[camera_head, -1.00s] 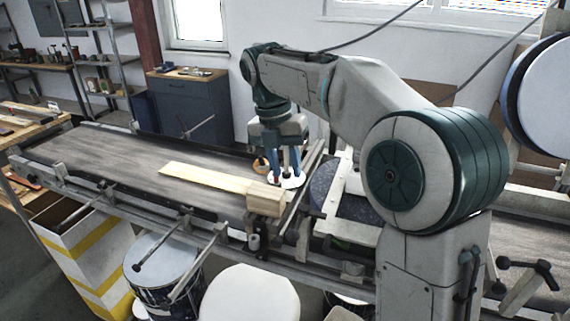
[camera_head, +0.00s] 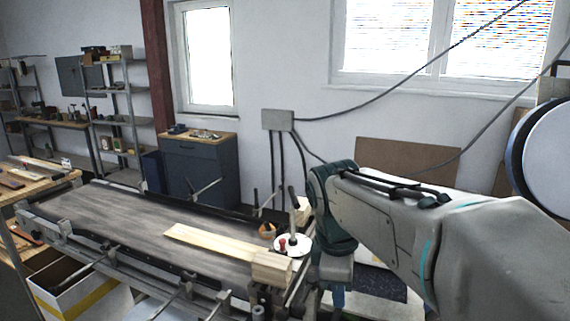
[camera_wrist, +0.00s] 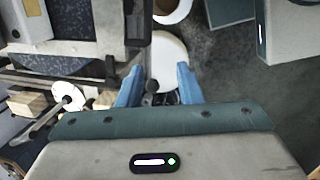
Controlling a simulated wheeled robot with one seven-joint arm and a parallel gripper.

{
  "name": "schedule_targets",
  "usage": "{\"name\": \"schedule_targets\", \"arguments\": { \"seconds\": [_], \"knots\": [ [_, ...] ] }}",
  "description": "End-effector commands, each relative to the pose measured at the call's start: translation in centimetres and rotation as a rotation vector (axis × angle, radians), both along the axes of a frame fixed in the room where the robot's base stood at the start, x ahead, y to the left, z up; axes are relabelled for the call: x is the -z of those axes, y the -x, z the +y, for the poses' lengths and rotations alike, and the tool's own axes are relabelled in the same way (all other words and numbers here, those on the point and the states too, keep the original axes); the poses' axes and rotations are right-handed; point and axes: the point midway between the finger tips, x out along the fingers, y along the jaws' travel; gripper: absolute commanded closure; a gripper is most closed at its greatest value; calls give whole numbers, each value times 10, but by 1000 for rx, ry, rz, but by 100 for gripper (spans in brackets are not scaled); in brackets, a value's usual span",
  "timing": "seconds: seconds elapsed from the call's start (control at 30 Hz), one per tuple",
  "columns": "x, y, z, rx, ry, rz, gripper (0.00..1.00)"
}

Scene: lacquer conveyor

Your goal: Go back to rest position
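My gripper (camera_wrist: 161,70) shows in the wrist view with its two blue fingers spread apart and nothing between them. Below it are the floor and a white round lid. In the head view, my arm reaches in from the right, and the gripper hangs beside the conveyor's right end. Only a bit of blue finger (camera_head: 338,296) shows there; the rest is hidden or out of frame. The white disc (camera_head: 303,243), with a small red piece and a dark upright handle, stands left of the gripper, apart from it. It also shows at the left of the wrist view (camera_wrist: 70,92).
A conveyor (camera_head: 120,222) carries a pale flat board (camera_head: 210,241) and a wooden block (camera_head: 272,267) at its right end. A small orange-brown round piece (camera_head: 267,230) is beside the disc. Clamp rods stick out along the conveyor's edges. A grey cabinet (camera_head: 200,172) stands behind.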

Motion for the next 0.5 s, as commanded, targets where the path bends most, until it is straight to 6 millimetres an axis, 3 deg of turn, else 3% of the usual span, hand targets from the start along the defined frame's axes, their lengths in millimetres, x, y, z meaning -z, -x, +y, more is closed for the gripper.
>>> {"name": "schedule_targets", "arguments": {
  "seconds": [0.3,0.5],
  "knots": [
    [39,69,-39,782,-221,-189,68],
    [62,97,-51,1132,-352,-243,68]
  ]
}}
